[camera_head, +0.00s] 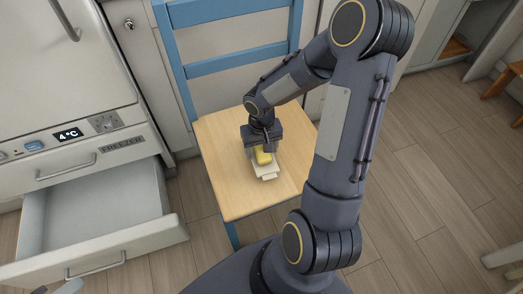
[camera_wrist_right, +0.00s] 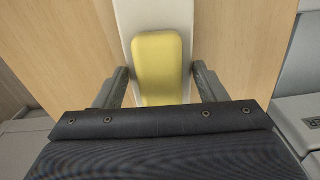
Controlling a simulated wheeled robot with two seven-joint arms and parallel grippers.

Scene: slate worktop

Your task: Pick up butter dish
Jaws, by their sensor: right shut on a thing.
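The butter dish (camera_head: 268,173) is a pale, narrow dish with a yellow block of butter (camera_head: 262,157) on it. It is on the wooden seat of a blue chair in the head view. In the right wrist view the pale dish (camera_wrist_right: 126,14) runs up the middle, with the yellow butter (camera_wrist_right: 160,66) on top. My right gripper (camera_head: 262,146) is above the seat, shut on the dish, with one finger at each side of it in the wrist view. The gripper hides the far end of the dish.
The chair seat (camera_head: 225,185) is otherwise clear, with the blue backrest (camera_head: 225,65) behind it. An open freezer drawer (camera_head: 100,205) stands at the left, close to the chair. Wooden floor (camera_head: 420,180) is free at the right.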

